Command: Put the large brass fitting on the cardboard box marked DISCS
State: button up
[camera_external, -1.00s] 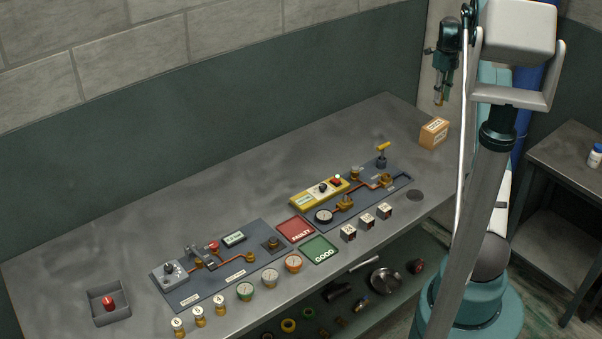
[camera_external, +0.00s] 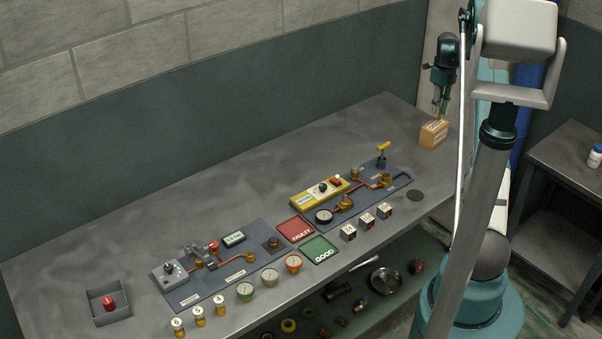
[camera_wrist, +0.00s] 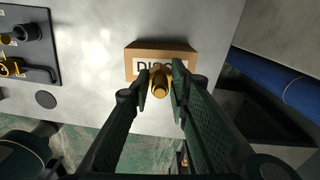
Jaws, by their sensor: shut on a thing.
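The cardboard box marked DISCS (camera_external: 433,134) stands at the right end of the workbench; its label shows partly in the wrist view (camera_wrist: 145,66). My gripper (camera_external: 438,110) is right above the box, pointing down. In the wrist view my gripper (camera_wrist: 162,84) is shut on the large brass fitting (camera_wrist: 160,82), which sits between the fingertips in front of the box. The fitting is at or just over the box top; I cannot tell whether it touches. The fitting is too small to make out clearly in the external view.
The workbench (camera_external: 200,195) carries two panels with valves and gauges, a red FAULTY tray (camera_external: 295,229) and a green GOOD tray (camera_external: 319,250). A dark round disc (camera_external: 415,196) lies near the box. A side table (camera_external: 570,150) with a white bottle stands at the right.

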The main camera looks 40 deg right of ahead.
jog(key=shift+f, duration=1.4)
jog(key=o, duration=1.1)
jog(key=shift+f, duration=0.1)
notch_tip(320, 180, up, 12)
jog(key=shift+r, duration=0.15)
